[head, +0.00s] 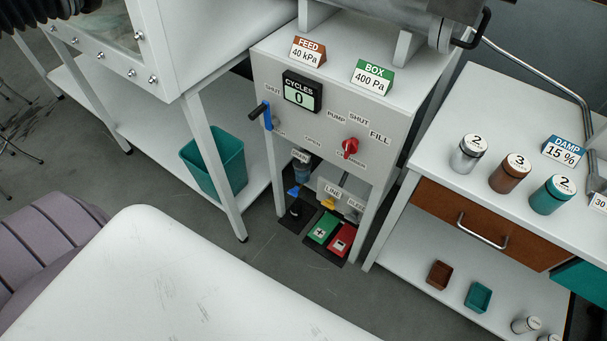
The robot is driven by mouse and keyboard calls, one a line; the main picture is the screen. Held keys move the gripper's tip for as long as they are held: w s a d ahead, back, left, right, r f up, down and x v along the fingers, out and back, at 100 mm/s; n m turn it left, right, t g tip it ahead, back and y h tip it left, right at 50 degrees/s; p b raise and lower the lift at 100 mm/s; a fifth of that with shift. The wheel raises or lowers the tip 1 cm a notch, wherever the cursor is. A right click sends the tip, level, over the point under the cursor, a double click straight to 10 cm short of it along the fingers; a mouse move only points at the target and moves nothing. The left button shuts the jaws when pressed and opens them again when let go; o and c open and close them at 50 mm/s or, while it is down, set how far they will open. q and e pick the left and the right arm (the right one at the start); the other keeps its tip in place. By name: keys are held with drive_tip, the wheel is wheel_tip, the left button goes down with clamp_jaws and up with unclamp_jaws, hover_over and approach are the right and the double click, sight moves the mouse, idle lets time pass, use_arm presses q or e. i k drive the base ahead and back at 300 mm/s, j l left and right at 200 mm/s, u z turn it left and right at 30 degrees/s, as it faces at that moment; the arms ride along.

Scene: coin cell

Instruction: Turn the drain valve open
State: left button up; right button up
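Below the grey-white panel of the cabinet, a small label that seems to read DRAIN (300,156) sits above a dark blue-grey bowl (302,173). A small bright blue handle (294,191) shows just under the bowl; it looks like the drain valve's handle, but it is too small to tell its setting. A dark round object (295,209) is beneath it. Neither of my grippers is in view.
The panel has a blue lever (267,115), a red knob (350,147) and a CYCLES display (302,91) reading 0. Green (323,229) and red (341,241) pedals lie below. A teal bin (214,163) stands left, a drawer bench (480,215) right. Floor in front is partly clear.

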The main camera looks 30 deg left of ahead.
sight(294, 192)
drive_tip(key=u, duration=1.05)
drive_tip(key=i+j+z, duration=0.2)
drive_tip(key=j, duration=0.45)
drive_tip(key=j+z, duration=0.15)
drive_tip(key=j, duration=0.45)
